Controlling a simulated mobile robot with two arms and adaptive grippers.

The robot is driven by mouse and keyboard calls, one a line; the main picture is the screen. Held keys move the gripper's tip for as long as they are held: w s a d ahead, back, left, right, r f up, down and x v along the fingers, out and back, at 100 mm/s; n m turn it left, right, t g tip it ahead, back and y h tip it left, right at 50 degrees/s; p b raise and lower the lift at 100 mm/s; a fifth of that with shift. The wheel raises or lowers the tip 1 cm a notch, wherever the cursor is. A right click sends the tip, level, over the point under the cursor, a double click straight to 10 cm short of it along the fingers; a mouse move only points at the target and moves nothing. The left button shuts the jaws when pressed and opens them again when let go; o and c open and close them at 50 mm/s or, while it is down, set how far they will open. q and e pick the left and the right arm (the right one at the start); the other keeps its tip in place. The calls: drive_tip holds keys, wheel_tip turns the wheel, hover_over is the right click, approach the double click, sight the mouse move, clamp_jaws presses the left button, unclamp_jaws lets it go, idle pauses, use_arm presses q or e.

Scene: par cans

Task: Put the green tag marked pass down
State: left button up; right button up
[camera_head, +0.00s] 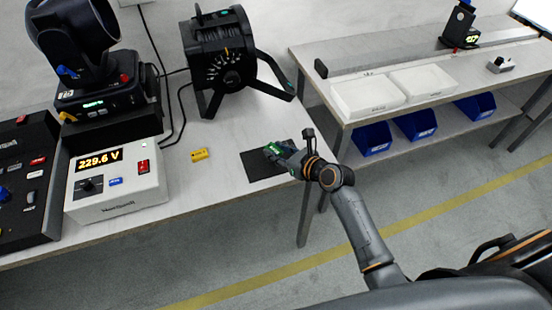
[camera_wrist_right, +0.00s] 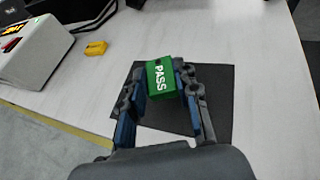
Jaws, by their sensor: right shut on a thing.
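The green tag (camera_wrist_right: 161,78) carries white "PASS" lettering in the right wrist view, facing the camera. My right gripper (camera_wrist_right: 160,84) is shut on it, one finger on each side. In the head view my right gripper (camera_head: 276,151) is over the dark square mat (camera_head: 258,168), near the table's right end, and little of the tag shows. The mat also shows around and behind the tag in the wrist view (camera_wrist_right: 217,110). I cannot tell whether the tag touches the mat. My left gripper is not in view.
A yellow tag (camera_head: 199,155) lies on the table left of the mat. A white power unit (camera_head: 116,182) reading 229.6 V stands further left, and a black par can (camera_head: 222,60) stands behind. White table (camera_head: 215,185) is clear around the mat. A second bench holds white trays (camera_head: 368,94).

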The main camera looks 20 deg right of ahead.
drive_tip(key=shift+w+f, duration=0.2)
drive_tip(key=shift+f, duration=0.1)
drive_tip(key=shift+w+a+f+b, duration=0.15)
drive_tip(key=shift+f+b, duration=0.25)
drive_tip(key=shift+f, duration=1.3)
drive_tip(key=shift+f, duration=0.15)
drive_tip(key=o, duration=0.9)
drive_tip(key=shift+r, duration=0.2)
drive_tip(key=v, duration=1.2)
drive_tip(key=shift+p, duration=0.4)
